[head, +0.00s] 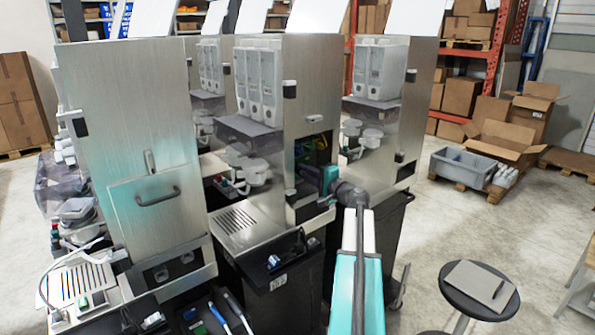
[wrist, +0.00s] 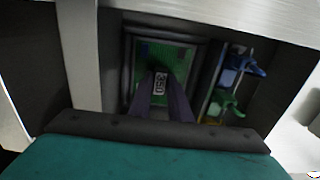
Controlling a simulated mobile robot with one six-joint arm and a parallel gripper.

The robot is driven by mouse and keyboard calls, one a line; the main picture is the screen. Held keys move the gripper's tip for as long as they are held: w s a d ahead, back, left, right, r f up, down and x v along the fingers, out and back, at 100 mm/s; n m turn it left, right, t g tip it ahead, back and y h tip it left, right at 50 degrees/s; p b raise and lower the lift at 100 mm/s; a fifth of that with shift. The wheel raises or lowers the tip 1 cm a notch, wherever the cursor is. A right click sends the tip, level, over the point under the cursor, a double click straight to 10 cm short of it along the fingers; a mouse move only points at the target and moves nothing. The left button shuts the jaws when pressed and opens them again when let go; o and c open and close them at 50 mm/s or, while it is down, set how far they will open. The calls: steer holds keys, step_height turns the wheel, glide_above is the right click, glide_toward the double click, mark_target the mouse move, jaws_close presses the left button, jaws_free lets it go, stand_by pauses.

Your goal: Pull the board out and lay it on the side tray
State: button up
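The green board (wrist: 178,57) sits upright inside an open compartment of the middle dispenser machine, seen in the wrist view. A small white label with dark marks (wrist: 160,82) shows on or in front of it. My gripper (wrist: 161,82) reaches into the compartment, its two dark fingers at the board's face with the label between their tips. I cannot tell whether the fingers touch or grip anything. In the head view my gripper (head: 328,181) is at the compartment opening, and the board is hidden. A dark tray-like surface (head: 262,278) sticks out below the machine; I cannot tell if it is the side tray.
Blue and green latches or connectors (wrist: 238,68) sit right of the board, close to my fingers. The compartment's metal post (wrist: 82,60) stands left. A round black stand (head: 452,296) with a grey pad is at right. Open floor lies beyond it, with boxes (head: 505,140) behind.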

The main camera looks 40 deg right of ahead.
jaws_close()
steer(key=shift+s+a+b, duration=0.1)
steer(key=shift+s+b, duration=0.35)
steer(key=shift+s, duration=0.65)
stand_by(1.4)
steer(key=shift+s+b, duration=0.3)
steer(key=shift+s, duration=1.15)
